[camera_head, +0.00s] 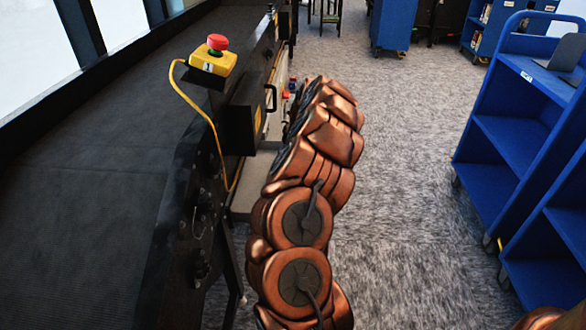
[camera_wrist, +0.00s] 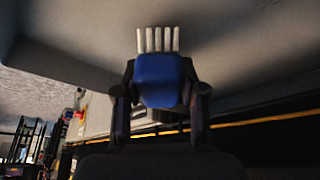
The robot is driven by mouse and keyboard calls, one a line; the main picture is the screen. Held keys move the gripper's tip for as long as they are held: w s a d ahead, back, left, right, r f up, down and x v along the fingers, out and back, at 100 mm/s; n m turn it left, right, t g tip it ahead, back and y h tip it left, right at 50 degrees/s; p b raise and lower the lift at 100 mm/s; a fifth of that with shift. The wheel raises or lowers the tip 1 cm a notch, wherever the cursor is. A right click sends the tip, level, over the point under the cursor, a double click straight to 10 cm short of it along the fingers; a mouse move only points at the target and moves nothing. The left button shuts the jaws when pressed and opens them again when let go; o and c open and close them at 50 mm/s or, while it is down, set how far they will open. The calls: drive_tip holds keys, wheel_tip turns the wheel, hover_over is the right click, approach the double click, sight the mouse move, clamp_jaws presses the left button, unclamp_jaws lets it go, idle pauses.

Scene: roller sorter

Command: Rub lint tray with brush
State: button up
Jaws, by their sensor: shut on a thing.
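In the wrist view my gripper (camera_wrist: 159,92) is shut on a brush with a blue body (camera_wrist: 160,78). Its row of several white bristles (camera_wrist: 158,40) points up in the picture, away from my gripper. A pale grey surface, seemingly the lint tray (camera_wrist: 222,52), fills the top of that view behind the bristles. Whether the bristles touch it I cannot tell. In the head view my copper-coloured arm hides my gripper and the brush. A grey tray-like part (camera_head: 258,166) shows beside the arm, under the machine's side, partly hidden.
A dark conveyor belt (camera_head: 85,220) runs along the left. A yellow box with a red stop button (camera_head: 214,58) and yellow cable stands on its edge. A blue shelf cart (camera_head: 515,140) stands at the right. Carpet floor (camera_head: 400,200) between them is clear.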

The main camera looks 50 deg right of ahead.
drive_tip(key=shift+a+r+p, duration=0.1)
drive_tip(key=shift+r+p, duration=0.75)
drive_tip(key=shift+r, duration=2.25)
drive_tip(key=shift+a, duration=0.15)
